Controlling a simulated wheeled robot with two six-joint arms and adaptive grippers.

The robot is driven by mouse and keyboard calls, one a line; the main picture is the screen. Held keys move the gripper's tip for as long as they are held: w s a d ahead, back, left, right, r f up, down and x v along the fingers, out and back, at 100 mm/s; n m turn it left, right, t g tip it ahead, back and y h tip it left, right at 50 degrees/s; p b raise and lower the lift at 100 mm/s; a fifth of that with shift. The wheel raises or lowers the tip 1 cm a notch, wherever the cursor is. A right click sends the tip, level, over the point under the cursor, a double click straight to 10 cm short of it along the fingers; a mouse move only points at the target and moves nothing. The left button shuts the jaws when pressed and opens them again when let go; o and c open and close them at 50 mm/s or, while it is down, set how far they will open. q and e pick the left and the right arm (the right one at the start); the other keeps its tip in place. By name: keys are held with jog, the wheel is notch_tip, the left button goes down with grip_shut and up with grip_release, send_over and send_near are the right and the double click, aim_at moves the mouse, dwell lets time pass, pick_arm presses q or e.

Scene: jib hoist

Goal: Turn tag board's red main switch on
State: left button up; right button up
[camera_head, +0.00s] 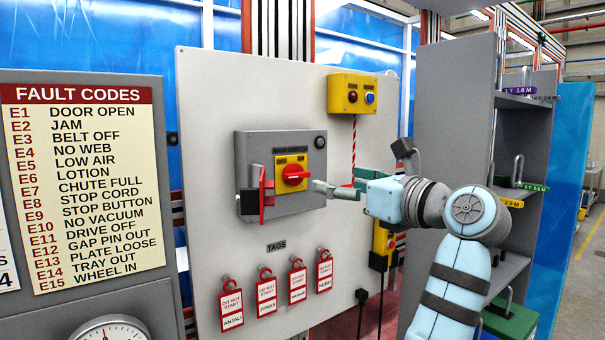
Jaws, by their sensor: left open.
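The tag board (220,120) is an upright light-grey panel in the middle of the head view. On it a dark grey switch box (256,150) bears a yellow plate with the red main switch (295,175), a rotary knob whose handle lies roughly level. The small lettering on the plate is hard to read. A red hasp-like piece (267,195) with a grey part stands at the box's left side. My left gripper (337,184) is open just right of the knob, its fingers pointing left toward it; contact cannot be told. My right gripper is not in view.
Several red-and-white tags (268,295) hang on hooks below the switch box. A yellow button box (352,95) is at the board's upper right. A fault codes sign (85,190) stands left, with a gauge (112,330) below. A grey shelf unit (455,100) stands close behind my arm.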

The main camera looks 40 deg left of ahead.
aim_at(300, 174)
pick_arm(q)
jog(key=p+x, duration=0.1)
jog(key=x, duration=0.5)
jog(key=p+x, duration=0.1)
jog(key=x, duration=0.4)
jog(key=shift+w+a+f, duration=0.1)
jog(key=shift+w+a, duration=0.25)
jog(key=shift+a, duration=0.4)
jog(key=shift+w+d, duration=0.1)
jog(key=shift+f, duration=0.1)
jog(key=shift+c, duration=0.7)
jog(key=c, duration=1)
